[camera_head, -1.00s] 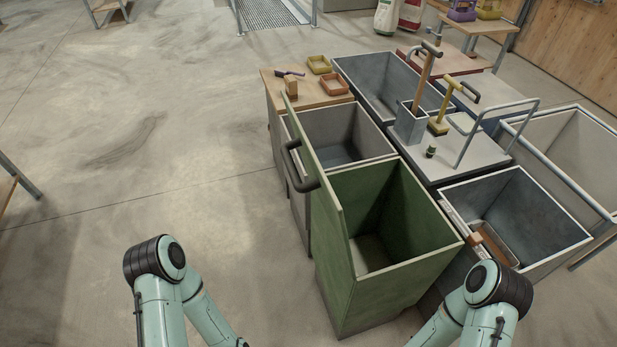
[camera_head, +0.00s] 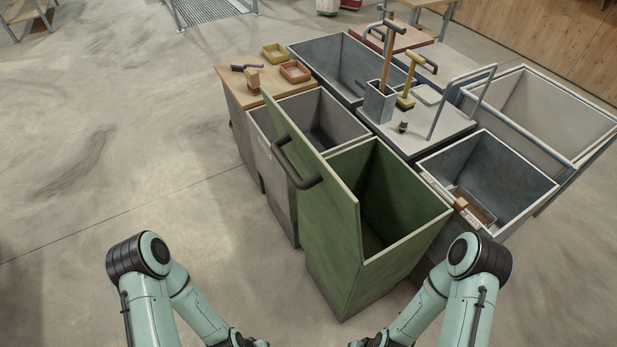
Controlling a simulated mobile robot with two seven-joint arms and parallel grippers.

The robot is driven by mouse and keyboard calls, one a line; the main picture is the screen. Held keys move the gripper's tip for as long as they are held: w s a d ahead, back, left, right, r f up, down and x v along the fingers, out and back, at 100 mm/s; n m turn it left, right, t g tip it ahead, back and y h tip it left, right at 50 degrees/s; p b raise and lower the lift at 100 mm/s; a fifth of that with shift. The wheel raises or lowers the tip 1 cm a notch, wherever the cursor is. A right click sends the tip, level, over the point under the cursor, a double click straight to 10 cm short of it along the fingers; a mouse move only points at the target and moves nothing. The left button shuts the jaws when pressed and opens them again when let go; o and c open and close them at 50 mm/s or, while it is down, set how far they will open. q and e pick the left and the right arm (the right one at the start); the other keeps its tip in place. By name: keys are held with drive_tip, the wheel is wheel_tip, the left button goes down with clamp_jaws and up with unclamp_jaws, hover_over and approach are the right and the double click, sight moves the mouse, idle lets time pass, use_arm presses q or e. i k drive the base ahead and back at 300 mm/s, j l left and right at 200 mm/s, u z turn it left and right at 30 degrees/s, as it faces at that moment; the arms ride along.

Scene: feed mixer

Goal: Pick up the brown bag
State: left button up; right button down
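I cannot make out a brown bag in this view. Part of a white sack (camera_head: 327,6) and a sliver of a red one (camera_head: 351,3) show at the top edge, cut off by the frame. My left gripper (camera_head: 245,341) and my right gripper (camera_head: 372,342) only just show at the bottom edge, on either side of the green bin's base. Their fingers are cut off or too small to read. I see nothing held in either.
An open green bin (camera_head: 335,270) with a raised lid stands right ahead. Grey bins (camera_head: 297,110) and a table (camera_head: 235,82) with small trays crowd behind it. A grey-topped unit (camera_head: 425,140) carries tools. The floor at left is clear.

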sight(252, 76)
drive_tip(key=k+j+u, duration=0.15)
drive_tip(key=k, duration=0.9)
drive_tip(key=i+j+u, duration=0.1)
drive_tip(key=u, duration=0.35)
drive_tip(key=i+j+u, duration=0.15)
drive_tip(key=u, duration=0.25)
drive_tip(key=i+j, duration=0.1)
drive_tip(key=i, duration=1.5)
drive_tip(key=i+j, duration=0.1)
drive_tip(key=i, duration=1.5)
drive_tip(key=i+z, duration=0.25)
drive_tip(key=i, duration=0.2)
drive_tip(key=i+z, duration=0.3)
drive_tip(key=i, duration=0.2)
drive_tip(key=i+j+z, duration=0.25)
drive_tip(key=i, duration=0.2)
